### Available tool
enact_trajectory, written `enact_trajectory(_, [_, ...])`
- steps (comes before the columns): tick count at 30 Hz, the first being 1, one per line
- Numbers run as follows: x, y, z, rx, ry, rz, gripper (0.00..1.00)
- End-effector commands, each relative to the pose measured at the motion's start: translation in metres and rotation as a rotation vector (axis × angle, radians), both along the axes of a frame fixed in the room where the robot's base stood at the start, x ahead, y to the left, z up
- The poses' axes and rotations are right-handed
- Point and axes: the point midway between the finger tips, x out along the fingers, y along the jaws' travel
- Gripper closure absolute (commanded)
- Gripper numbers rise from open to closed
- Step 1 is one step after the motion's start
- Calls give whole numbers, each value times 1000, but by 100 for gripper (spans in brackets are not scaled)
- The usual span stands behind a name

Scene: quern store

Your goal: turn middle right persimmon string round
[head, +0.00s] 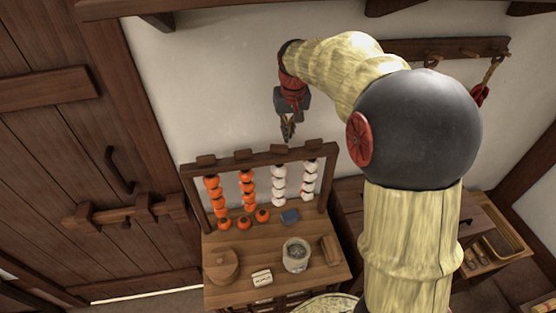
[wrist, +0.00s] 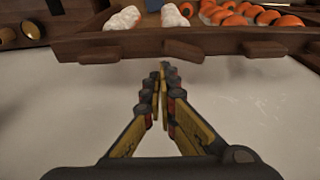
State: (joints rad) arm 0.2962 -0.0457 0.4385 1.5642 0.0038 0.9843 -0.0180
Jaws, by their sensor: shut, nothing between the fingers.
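A wooden rack (head: 258,156) stands on a low cabinet, with strings of persimmons hanging from its top beam. Two orange strings hang on the left, and two white-coated strings on the right. The middle right persimmon string (head: 279,185) is white and hangs straight down; it also shows in the wrist view (wrist: 174,16) beyond the beam. The far right string (head: 309,181) is white too. My gripper (head: 288,136) is shut and empty, pointing down just above and behind the beam, apart from the strings. In the wrist view its closed fingers (wrist: 162,75) point towards the beam (wrist: 180,47).
Loose orange persimmons (head: 243,223), a blue item (head: 290,217), a grey pot (head: 296,254), a round wooden box (head: 221,265) and a pale bundle (head: 262,278) stand on the cabinet top. A white wall is behind. A peg rail (head: 440,48) hangs at upper right.

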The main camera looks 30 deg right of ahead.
Motion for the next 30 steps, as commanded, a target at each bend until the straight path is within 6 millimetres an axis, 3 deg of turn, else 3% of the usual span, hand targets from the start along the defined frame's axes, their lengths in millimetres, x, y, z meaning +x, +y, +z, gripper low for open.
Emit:
enact_trajectory(21, [0, 0, -34, 0, 1, 0, 100])
enact_trajectory(30, [-1, 0, -35, 1, 3, 0, 100])
